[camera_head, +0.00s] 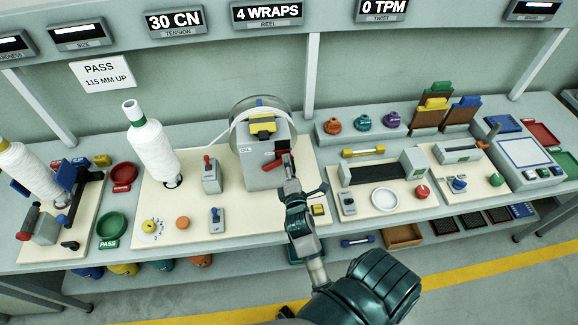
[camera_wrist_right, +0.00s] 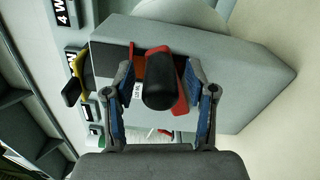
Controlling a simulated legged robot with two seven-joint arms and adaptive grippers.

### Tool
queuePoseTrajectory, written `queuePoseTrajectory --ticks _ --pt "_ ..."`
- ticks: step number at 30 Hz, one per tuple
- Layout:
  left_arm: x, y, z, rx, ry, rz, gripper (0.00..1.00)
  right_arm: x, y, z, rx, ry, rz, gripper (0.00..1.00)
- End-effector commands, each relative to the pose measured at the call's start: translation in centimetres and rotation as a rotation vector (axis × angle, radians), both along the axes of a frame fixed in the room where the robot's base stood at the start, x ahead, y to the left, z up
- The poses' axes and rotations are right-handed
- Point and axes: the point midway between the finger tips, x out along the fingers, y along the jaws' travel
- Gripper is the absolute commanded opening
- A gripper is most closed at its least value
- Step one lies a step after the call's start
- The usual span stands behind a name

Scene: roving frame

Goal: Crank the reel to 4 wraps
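The reel (camera_head: 265,145) is a grey box with a pale wheel behind it and a yellow-topped part on top. The display (camera_head: 267,13) above it reads "4 WRAPS". My right gripper (camera_head: 290,172) is at the reel's front right, by its red crank (camera_head: 276,162). In the right wrist view, the crank's black knob (camera_wrist_right: 167,82) lies between the two fingers of my right gripper (camera_wrist_right: 161,85). The fingers stand apart, with a small gap at the left of the knob; contact on the right is unclear. My left gripper is not in view.
A white thread cone (camera_head: 152,148) stands left of the reel, with a small red-lever box (camera_head: 211,175) between them. A blue-switch box (camera_head: 216,221) is in front. A grey clamp-like fixture (camera_head: 385,175) and a white dish (camera_head: 384,199) lie to the right.

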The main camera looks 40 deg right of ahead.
Motion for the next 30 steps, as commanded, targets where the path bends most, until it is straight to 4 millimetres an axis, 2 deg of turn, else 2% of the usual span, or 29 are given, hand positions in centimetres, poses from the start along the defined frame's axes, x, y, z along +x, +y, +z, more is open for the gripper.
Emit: queuePoseTrajectory --ticks 5,12,17,30 --pt "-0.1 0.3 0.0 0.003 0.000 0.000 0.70 -0.7 0.4 -0.1 0.000 0.002 0.000 0.56" --pt "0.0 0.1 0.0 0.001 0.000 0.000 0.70 -4.2 2.7 -0.3 0.003 0.005 -0.001 0.56" --pt "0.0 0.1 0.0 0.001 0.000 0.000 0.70 -5.7 3.7 -0.2 0.001 0.004 0.000 0.56" --pt "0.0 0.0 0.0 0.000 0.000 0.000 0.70 -6.1 4.0 -0.2 0.000 0.002 0.001 0.56"
